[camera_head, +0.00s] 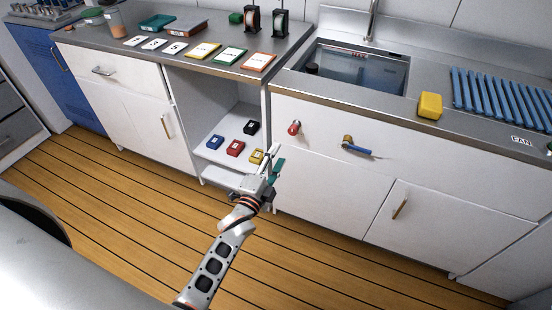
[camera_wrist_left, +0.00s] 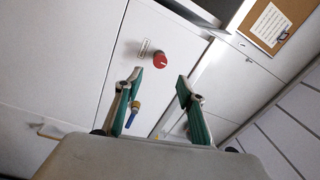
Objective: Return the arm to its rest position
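My left arm reaches in from the bottom of the head view. Its left gripper (camera_head: 274,164) is in front of the white cabinets, near the edge between the open shelf and the sink cabinet. In the left wrist view the green-lined fingers of this gripper (camera_wrist_left: 160,84) stand apart with nothing between them. A red knob (camera_head: 294,128) on the sink cabinet front is apart from the fingers; it also shows beyond them in the left wrist view (camera_wrist_left: 160,60). My right gripper is in neither view.
A blue-and-yellow switch handle (camera_head: 357,149) sticks out right of the knob. Several small coloured boxes stand on the open shelf (camera_head: 217,155). The counter (camera_head: 290,80) holds cards, a sink (camera_head: 355,68), a yellow sponge-like block (camera_head: 430,105) and a blue rack (camera_head: 500,98). The wooden floor (camera_head: 110,215) is clear.

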